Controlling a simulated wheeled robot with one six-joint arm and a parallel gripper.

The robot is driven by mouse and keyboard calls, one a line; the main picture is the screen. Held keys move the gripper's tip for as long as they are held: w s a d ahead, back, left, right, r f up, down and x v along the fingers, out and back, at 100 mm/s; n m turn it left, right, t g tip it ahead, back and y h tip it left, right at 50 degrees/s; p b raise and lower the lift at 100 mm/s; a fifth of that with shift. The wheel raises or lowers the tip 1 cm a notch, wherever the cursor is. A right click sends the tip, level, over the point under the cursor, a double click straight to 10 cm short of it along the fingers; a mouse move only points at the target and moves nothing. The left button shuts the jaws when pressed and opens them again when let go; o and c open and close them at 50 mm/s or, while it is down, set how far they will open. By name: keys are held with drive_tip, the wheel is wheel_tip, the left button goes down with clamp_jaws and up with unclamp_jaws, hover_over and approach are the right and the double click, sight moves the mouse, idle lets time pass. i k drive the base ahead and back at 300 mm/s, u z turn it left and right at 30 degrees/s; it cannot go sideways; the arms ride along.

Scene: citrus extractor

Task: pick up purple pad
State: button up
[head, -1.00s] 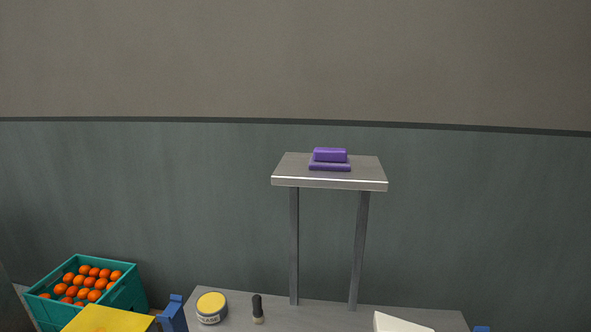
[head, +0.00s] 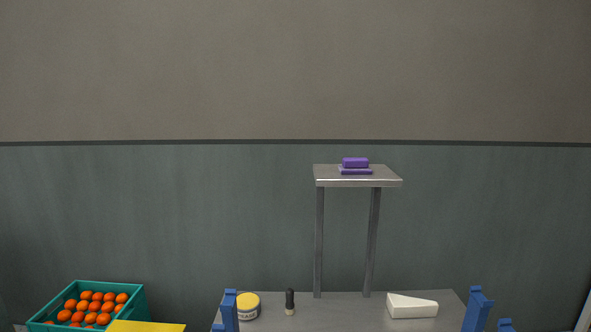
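The purple pad (head: 355,163) is a small purple block with a wider, flat purple layer beneath it. It rests on top of a raised grey shelf (head: 330,182) on two visible posts, right of centre in the head view. I cannot tell whether the two purple layers are one piece. My gripper is not in view.
Below the shelf is a grey bench top (head: 340,314) with a yellow-lidded jar (head: 247,306), a small dark-topped bottle (head: 290,301) and a white wedge (head: 412,307). Blue brackets (head: 477,308) flank it. A teal crate (head: 138,303) of oranges stands left, beside a yellow surface (head: 148,327).

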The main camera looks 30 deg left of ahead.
sight(350, 165)
drive_tip(key=u, duration=0.9)
drive_tip(key=i, duration=0.25)
